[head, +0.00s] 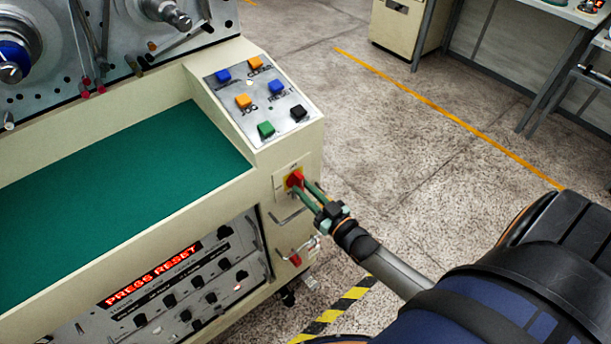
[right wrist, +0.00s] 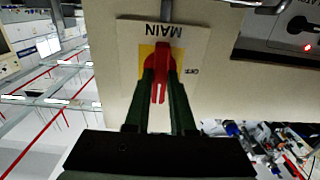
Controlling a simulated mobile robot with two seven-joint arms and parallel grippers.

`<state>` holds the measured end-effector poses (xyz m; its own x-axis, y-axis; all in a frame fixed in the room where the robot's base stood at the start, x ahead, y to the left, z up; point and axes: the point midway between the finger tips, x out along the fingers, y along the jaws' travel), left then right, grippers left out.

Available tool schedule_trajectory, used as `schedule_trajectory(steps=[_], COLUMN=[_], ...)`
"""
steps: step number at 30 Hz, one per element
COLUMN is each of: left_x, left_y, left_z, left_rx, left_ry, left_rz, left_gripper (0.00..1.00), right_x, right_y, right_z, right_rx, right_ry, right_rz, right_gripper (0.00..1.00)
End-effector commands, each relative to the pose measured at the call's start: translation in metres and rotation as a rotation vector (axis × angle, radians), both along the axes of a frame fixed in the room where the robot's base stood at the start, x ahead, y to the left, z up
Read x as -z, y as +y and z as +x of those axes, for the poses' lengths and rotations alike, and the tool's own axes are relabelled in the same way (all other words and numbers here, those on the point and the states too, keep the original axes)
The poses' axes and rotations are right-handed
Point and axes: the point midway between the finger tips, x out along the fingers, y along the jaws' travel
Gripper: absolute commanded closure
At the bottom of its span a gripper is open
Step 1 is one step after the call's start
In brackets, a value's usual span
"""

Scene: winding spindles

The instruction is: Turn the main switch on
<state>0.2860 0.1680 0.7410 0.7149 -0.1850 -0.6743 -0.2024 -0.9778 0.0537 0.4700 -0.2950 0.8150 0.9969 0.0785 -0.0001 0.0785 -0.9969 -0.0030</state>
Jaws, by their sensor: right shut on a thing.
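The red main switch (head: 294,179) sits on a yellow plate on the front face of the cream machine, below the button panel. In the right wrist view the red switch handle (right wrist: 161,75) stands on a yellow square on a plate (right wrist: 133,32) marked MAIN, with a small OFF label beside it; the picture is upside down there. My right gripper (head: 305,187) is shut on the red handle, one green finger on each side of it. The fingers (right wrist: 162,85) hide part of the handle and plate. My left gripper is not in view.
A sloped panel (head: 258,101) with several coloured buttons is above the switch. A red display (head: 153,276) reads PRESS RESET. A metal pull handle (head: 287,217) and a red-tipped lever (head: 295,260) are below the switch. The floor (head: 400,150) to the right is open.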

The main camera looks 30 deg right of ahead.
Motion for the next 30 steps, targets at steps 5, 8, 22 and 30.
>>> schedule_trajectory(steps=[5, 8, 22, 30], left_x=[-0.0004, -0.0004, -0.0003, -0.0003], left_y=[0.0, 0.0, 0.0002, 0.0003], left_z=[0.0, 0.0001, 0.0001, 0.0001], left_rx=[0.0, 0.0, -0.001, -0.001], left_ry=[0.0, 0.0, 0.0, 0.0], left_rz=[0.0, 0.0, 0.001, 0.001], left_gripper=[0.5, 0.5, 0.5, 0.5], right_x=[0.0, 0.0, 0.0, 0.0002], right_y=[0.0001, 0.0001, 0.0001, 0.0], right_z=[0.0, 0.0, 0.0, -0.0012], right_rx=[0.0, 0.0, 0.0, 0.0], right_ry=[0.001, 0.001, 0.001, 0.001], right_rz=[0.015, 0.016, 0.014, 0.013], right_gripper=[1.0, 1.0, 0.47, 0.47])
